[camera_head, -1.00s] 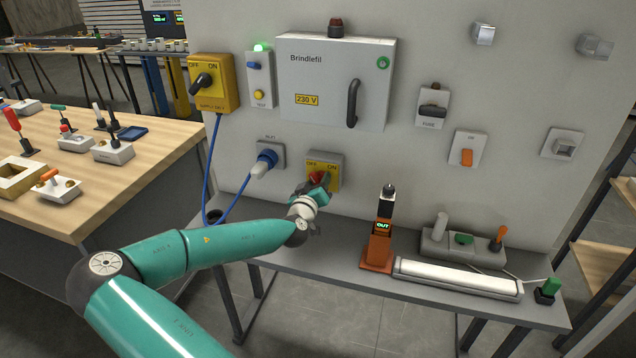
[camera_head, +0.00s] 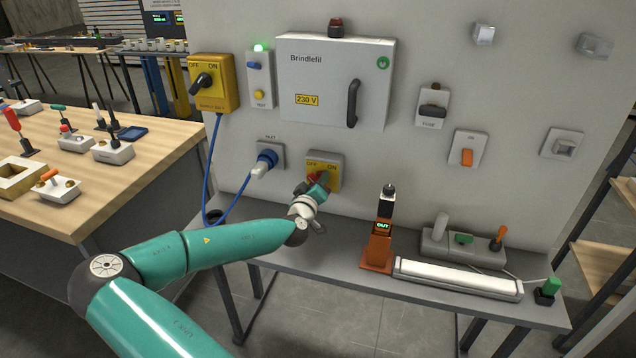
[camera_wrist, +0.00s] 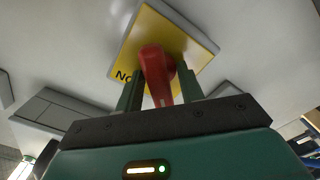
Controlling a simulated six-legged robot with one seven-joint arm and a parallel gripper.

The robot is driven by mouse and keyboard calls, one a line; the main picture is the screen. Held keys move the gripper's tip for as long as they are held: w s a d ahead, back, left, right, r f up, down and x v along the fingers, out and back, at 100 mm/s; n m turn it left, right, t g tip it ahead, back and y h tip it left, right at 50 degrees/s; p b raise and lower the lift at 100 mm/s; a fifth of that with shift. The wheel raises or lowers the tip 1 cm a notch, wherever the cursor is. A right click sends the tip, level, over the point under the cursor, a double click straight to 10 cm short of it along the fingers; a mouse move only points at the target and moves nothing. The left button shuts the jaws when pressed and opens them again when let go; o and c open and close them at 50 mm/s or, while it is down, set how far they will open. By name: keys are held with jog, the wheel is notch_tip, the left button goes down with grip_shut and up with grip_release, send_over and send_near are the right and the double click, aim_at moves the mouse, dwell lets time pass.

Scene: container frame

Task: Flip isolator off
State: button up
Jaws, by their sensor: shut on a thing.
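The isolator is a yellow plate (camera_head: 335,160) on a grey box on the wall panel, marked OFF at left and ON at right, with a red handle (camera_wrist: 157,68). In the head view my gripper (camera_head: 319,182) is at the plate from below and covers most of the handle. In the wrist view my gripper (camera_wrist: 160,88) has a finger on each side of the red handle and is shut on it. The handle's exact angle is hard to tell in the head view.
Another yellow switch (camera_head: 211,84) with a black handle is at upper left. An orange stand (camera_head: 379,242) and a white bar (camera_head: 458,279) are on the shelf at right.

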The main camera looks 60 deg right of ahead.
jog(key=o, duration=0.6)
jog(key=shift+a, duration=0.1)
jog(key=s+a, duration=0.2)
jog(key=a, duration=1.1)
jog(key=shift+a, duration=0.25)
jog(key=shift+s+f, duration=0.1)
jog(key=shift+f, duration=0.05)
